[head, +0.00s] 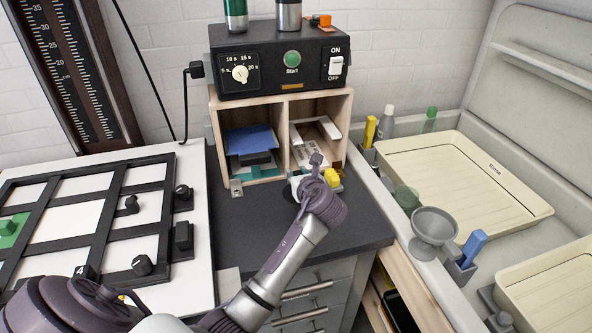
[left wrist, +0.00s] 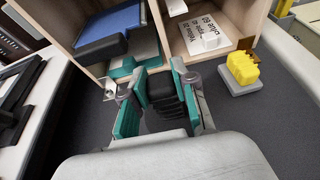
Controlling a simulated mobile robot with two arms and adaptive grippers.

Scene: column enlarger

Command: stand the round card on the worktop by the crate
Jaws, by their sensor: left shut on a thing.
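My left gripper (head: 305,186) is low over the dark worktop (head: 345,220), in front of the wooden two-bay crate (head: 284,140). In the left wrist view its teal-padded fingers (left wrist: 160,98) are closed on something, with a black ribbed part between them. A pale edge, seemingly the round card (head: 296,187), shows beside the fingers in the head view; most of it is hidden by the gripper and wrist. I cannot tell whether it touches the worktop. My right gripper is out of view.
A yellow block on a grey base (left wrist: 243,72) is close right of the fingers. A metal bracket (head: 237,187) stands at the crate's left front. The black timer (head: 280,62) sits on the crate. The sink with cream trays (head: 455,185) is right. Worktop in front is clear.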

